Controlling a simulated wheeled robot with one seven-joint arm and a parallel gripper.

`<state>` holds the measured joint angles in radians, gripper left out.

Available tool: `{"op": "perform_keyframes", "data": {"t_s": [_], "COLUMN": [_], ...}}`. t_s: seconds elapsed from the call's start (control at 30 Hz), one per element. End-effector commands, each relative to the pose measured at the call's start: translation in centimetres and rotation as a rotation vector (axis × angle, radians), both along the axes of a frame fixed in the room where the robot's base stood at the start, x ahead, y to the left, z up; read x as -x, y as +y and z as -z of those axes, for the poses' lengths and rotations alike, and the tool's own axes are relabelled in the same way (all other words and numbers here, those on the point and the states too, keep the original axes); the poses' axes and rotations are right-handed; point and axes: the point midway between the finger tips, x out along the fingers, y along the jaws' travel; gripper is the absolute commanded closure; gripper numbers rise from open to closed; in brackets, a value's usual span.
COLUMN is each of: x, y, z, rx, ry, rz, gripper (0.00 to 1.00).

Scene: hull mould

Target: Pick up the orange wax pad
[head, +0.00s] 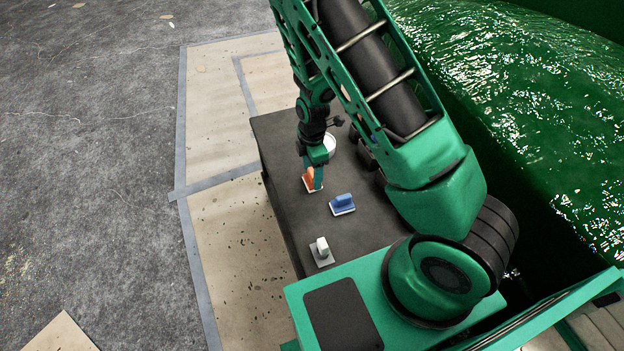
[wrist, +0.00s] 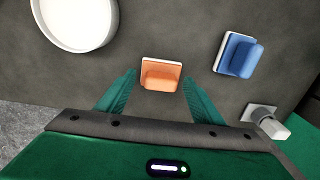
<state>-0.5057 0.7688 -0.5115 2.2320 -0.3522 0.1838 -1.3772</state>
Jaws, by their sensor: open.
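The orange wax pad (wrist: 161,74) lies on the dark table top, an orange block with a handle on a pale base. In the head view the orange pad (head: 309,181) is partly hidden by my gripper (head: 314,178). In the wrist view my gripper (wrist: 158,92) is open, with one green finger on each side of the pad's near part. Gaps show between the fingers and the pad, and nothing is held. I cannot tell the exact height of the fingertips above the table.
A white round dish (wrist: 77,22) stands close by, left of the orange pad in the wrist view. Bare table surrounds the orange pad.

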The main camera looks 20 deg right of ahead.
Motion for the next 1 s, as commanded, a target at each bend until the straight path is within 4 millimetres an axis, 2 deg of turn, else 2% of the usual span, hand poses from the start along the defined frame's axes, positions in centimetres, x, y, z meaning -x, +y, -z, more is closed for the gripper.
{"op": "perform_keyframes", "data": {"t_s": [0.3,0.37,0.5,0.57,0.6,1.0], "x": [0.0,0.0,0.0,-0.01,-0.01,-0.06], "y": [-0.03,-0.03,-0.03,-0.03,-0.03,0.02], "z": [0.46,0.45,0.44,0.43,0.43,-0.41], "rx": [0.0,0.0,0.0,0.0,0.0,-0.001], "ry": [0.0,0.0,0.0,0.0,0.0,-0.002], "rz": [0.0,0.0,0.0,0.0,0.0,0.0], "gripper": [0.39,0.51,0.84,0.84,0.88,0.88]}}
